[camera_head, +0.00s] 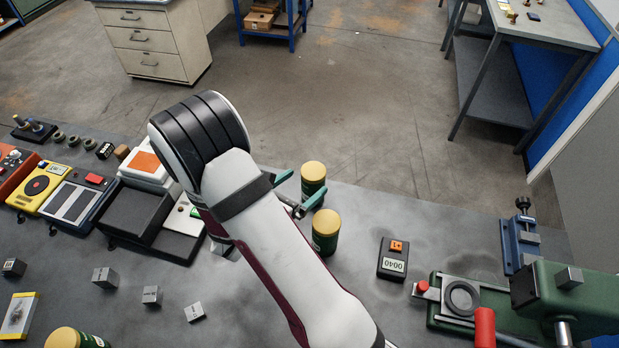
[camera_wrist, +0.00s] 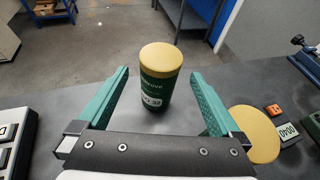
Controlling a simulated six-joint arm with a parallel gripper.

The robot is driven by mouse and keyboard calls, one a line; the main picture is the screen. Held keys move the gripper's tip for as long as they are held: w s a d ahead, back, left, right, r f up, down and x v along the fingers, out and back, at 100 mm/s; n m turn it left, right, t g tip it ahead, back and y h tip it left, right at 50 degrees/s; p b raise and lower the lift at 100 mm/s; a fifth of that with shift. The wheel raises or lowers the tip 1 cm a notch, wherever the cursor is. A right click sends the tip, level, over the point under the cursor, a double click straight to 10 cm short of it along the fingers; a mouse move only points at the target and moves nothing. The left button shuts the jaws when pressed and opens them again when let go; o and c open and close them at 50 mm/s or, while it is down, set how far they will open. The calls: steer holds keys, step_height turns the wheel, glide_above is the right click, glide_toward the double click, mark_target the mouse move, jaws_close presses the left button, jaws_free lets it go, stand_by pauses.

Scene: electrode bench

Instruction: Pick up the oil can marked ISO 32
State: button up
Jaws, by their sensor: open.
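A green can with a yellow lid (camera_head: 313,180) stands upright near the bench's far edge. In the wrist view this can (camera_wrist: 161,80) stands ahead, between the lines of my two fingers. Its white label seems to end in 32, but the print is too small to be sure. My gripper (camera_head: 300,187) is open and empty, its teal fingers spread to either side just short of the can. A second such can (camera_head: 326,232) stands close beside my gripper; its lid (camera_wrist: 250,135) shows right of the right finger. Its marking is hidden.
A third yellow-lidded can (camera_head: 75,338) stands at the bottom left. A black box with a number display (camera_head: 393,260) and a green machine (camera_head: 580,300) are to the right. Instruments, including a yellow one (camera_head: 37,187), and small metal blocks (camera_head: 106,277) lie left.

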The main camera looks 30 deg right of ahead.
mark_target(320, 172)
steer(key=x, duration=0.8)
steer(key=shift+w+d+f, duration=0.1)
steer(key=shift+f, duration=0.25)
jaws_close()
